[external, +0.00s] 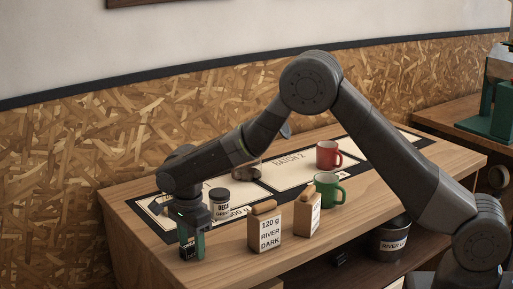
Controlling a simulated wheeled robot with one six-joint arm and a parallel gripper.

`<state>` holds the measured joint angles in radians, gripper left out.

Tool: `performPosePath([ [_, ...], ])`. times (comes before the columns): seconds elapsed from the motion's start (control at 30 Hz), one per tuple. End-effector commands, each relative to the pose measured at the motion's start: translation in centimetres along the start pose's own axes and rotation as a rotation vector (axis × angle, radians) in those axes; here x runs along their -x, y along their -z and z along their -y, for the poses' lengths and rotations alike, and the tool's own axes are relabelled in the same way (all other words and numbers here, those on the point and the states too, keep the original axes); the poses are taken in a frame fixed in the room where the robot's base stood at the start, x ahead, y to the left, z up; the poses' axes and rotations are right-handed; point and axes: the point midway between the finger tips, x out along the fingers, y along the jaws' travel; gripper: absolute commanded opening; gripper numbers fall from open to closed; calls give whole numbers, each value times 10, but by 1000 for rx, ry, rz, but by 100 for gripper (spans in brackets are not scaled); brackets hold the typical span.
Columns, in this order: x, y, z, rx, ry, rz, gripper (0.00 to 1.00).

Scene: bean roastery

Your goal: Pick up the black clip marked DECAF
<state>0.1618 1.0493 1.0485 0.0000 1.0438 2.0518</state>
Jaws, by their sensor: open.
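My gripper (192,254) points down at the near left part of the wooden table, with its greenish fingers low over the top. It is open. A small black thing (186,253) with a pale marking shows at the fingertips. It may be the black clip, but its marking is too small to read and the fingers partly hide it. I cannot tell whether the fingers touch it.
A black-lidded jar (219,203), a paper bag marked RIVER DARK (266,232) and another bag (308,214) stand to the right. A green mug (327,190) and red mug (327,155) are farther off. A dark bucket (390,241) sits below the tabletop.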

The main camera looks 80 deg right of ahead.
Motion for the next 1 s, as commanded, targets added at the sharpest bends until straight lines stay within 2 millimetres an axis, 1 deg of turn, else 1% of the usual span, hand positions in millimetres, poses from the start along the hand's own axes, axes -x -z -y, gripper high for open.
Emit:
performPosePath([
  [0.13, 0, 0, 0, 0, 0, 0, 47],
  [0.27, 0, 0, 0, 0, 0, 0, 22],
  [0.3, 0, 0, 0, 0, 0, 0, 14],
  [0.37, 0, 0, 0, 0, 0, 0, 2],
  [0.4, 0, 0, 0, 0, 0, 0, 0],
  [0.63, 1, 0, 0, 0, 1, 0, 0],
  [0.73, 8, 0, 1, 0, 3, 1, 0],
  [0.87, 30, 0, 1, 0, 5, 3, 0],
  [1.0, 59, 0, 1, 0, 5, 3, 0],
])
